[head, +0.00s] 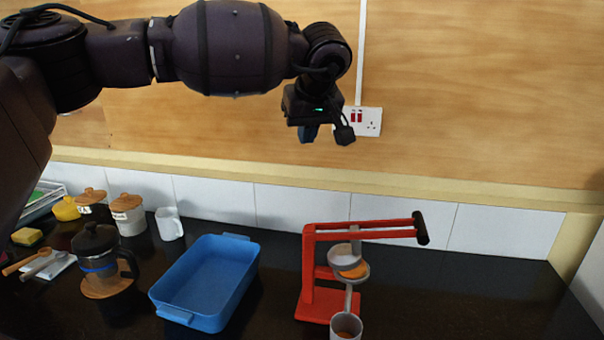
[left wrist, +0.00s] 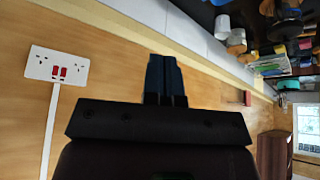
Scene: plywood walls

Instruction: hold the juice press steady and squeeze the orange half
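The red juice press (head: 308,262) stands on the dark counter at the right of the head view. Its lever (head: 375,227) points right, roughly level, with a black grip (head: 420,228) at the end. The orange half (head: 354,271) shows as an orange patch in the press's grey bowl, under the grey pressing cup (head: 344,254). A grey cup (head: 346,327) with something orange-brown inside stands below. My left gripper (head: 309,134) is in the air above and behind the press, near the wall, touching nothing. Its fingers (left wrist: 164,78) lie together, empty. My right gripper is out of view.
A blue tub (head: 165,312) stands left of the press. A French press (head: 97,262), white mug (head: 169,224), lidded jars (head: 127,214) and a sponge (head: 27,237) are farther left. A wall socket (head: 366,121) is behind my gripper. The counter right of the press is clear.

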